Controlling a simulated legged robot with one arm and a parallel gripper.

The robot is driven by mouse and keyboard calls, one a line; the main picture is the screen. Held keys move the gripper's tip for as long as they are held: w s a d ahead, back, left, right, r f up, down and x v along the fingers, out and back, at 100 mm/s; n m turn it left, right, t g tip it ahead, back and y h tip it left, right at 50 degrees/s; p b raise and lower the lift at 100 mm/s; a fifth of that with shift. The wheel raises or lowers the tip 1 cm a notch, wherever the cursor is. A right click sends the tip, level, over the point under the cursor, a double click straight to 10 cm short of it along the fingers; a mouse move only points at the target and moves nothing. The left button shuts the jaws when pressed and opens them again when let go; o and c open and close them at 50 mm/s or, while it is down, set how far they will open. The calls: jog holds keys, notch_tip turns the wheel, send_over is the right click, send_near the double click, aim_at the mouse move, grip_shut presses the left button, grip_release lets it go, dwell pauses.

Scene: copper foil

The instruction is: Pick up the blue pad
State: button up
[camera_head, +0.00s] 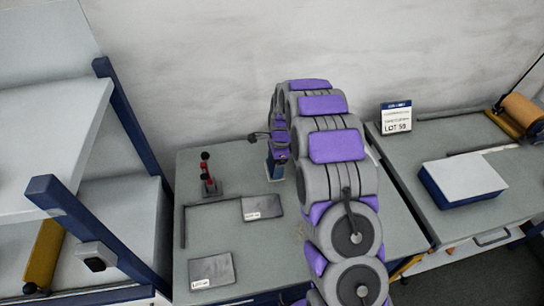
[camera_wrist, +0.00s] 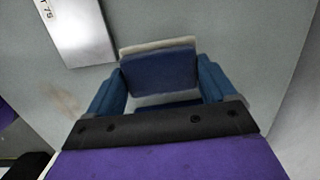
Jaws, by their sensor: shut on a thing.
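The blue pad (camera_wrist: 158,74) shows in the wrist view as a dark blue block with a pale edge along its far side. It sits between the two blue fingers of my gripper (camera_wrist: 162,84), which are shut on it. The near part of the pad is partly hidden by the dark gripper bar. In the head view my gripper (camera_head: 275,166) is over the back part of the middle grey table (camera_head: 240,245), beside my purple and grey arm. The pad cannot be told apart clearly from the fingers there. Whether it touches the table is unclear.
A red and black clamp (camera_head: 208,180) stands left of my gripper. Two labelled grey plates (camera_head: 263,206) (camera_head: 211,270) lie in front. A blue box with a white top (camera_head: 463,182), a LOT sign (camera_head: 396,118) and a copper-coloured roll (camera_head: 522,107) are on the right bench. A shelf frame (camera_head: 80,225) stands left.

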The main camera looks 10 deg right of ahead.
jog(key=shift+s+d+r+p, duration=0.15)
jog(key=shift+s+p, duration=0.1)
jog(key=shift+s, duration=1.4)
jog(key=shift+s+d+r+p, duration=0.1)
jog(key=shift+s+r+p, duration=0.1)
jog(key=shift+s, duration=1.4)
jog(key=o, duration=0.6)
jog(key=shift+c, duration=0.2)
jog(key=c, duration=0.4)
jog(key=shift+c, duration=0.2)
